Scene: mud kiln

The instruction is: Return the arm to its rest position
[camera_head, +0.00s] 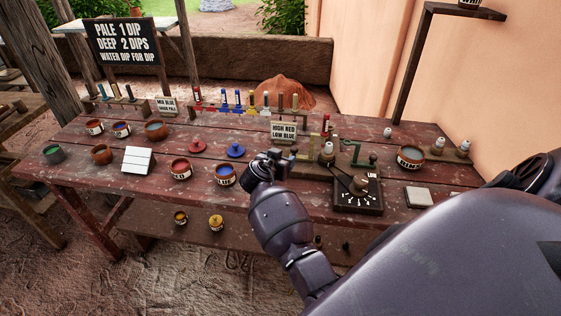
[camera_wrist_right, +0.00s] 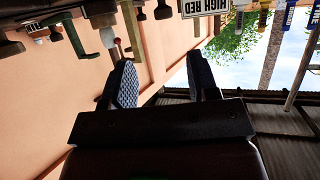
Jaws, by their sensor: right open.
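My right arm comes in from the lower right of the head view. My right gripper (camera_head: 276,160) is at the middle of the dark red table (camera_head: 110,205), over its front half, next to a blue-rimmed pot (camera_head: 225,176). In the right wrist view its two pads (camera_wrist_right: 163,82) stand apart with nothing between them. That view is upside down and shows the tan wall, sky and a sign reading HIGH RED (camera_wrist_right: 205,6). Whether the gripper touches the table is hard to tell. My left gripper is in neither view.
Close to the right gripper are a red pot (camera_head: 181,171), a blue lid (camera_head: 235,150) and the HIGH RED sign (camera_head: 284,131). A dial box (camera_head: 358,196) and a pale square pad (camera_head: 418,197) lie to the right. A dark post with a shelf (camera_head: 405,75) rises at the back right.

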